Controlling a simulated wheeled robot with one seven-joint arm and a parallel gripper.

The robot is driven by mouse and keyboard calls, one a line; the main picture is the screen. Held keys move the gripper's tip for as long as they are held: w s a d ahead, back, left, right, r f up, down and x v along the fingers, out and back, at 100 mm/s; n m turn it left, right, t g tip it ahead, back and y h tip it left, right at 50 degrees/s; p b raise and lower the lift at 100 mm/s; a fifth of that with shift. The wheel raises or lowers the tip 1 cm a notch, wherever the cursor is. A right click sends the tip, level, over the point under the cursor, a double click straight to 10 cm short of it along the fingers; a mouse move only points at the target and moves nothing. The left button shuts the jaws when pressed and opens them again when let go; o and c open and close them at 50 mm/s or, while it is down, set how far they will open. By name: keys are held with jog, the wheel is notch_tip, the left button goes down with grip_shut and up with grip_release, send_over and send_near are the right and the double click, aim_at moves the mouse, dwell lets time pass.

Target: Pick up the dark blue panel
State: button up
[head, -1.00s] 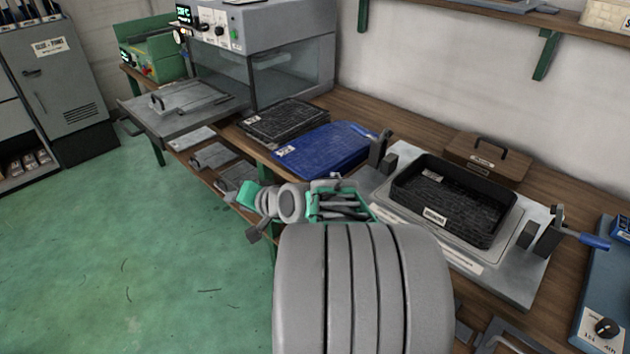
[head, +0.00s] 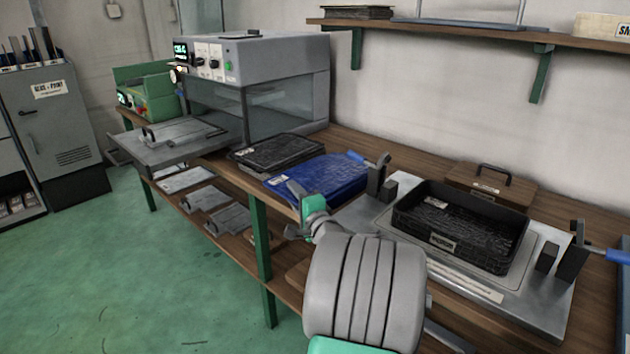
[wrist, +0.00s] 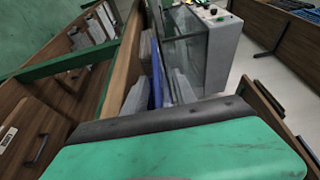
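The dark blue panel (head: 325,178) lies flat on the wooden bench, with a pale label near its left corner. In the wrist view it shows edge-on as a thin blue strip (wrist: 155,80). My gripper (head: 298,196) is at the panel's near edge, partly hidden behind my own wrist. In the wrist view my gripper (wrist: 156,88) has its grey fingers apart, one on each side of the strip. I cannot tell whether they touch it.
A black panel (head: 278,153) lies just left of the blue one. A metal press with a black tray (head: 455,230) and upright clamps stands to the right. A glass-fronted machine (head: 250,80) stands behind left. Green posts hold the bench edge; the floor at left is clear.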

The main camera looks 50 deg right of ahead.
grip_shut()
dwell(1.4)
